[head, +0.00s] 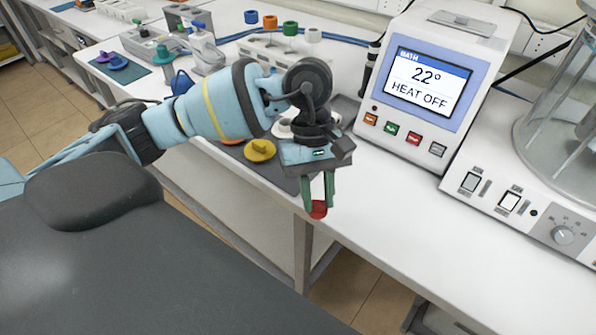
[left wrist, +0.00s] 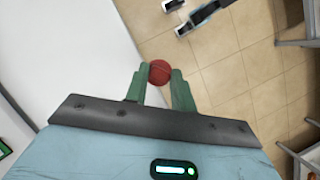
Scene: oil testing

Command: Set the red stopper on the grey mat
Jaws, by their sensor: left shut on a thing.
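My left gripper (head: 317,203) is shut on the red stopper (head: 318,210), which hangs at its fingertips near the front edge of the bench. In the left wrist view the red stopper (left wrist: 159,72) sits between the green fingertips of the left gripper (left wrist: 158,78), with floor and a white surface behind it. The grey mat (head: 284,182) lies on the bench to the left of and behind the held stopper, partly hidden by my arm. A yellow stopper (head: 260,150) and an orange one (head: 232,141) are on it. My right gripper is not in view.
A white bath unit (head: 437,85) reading 22° and HEAT OFF stands behind and right of the gripper. A glass vessel on a white base (head: 500,195) is at far right. The bench front right (head: 440,240) is clear.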

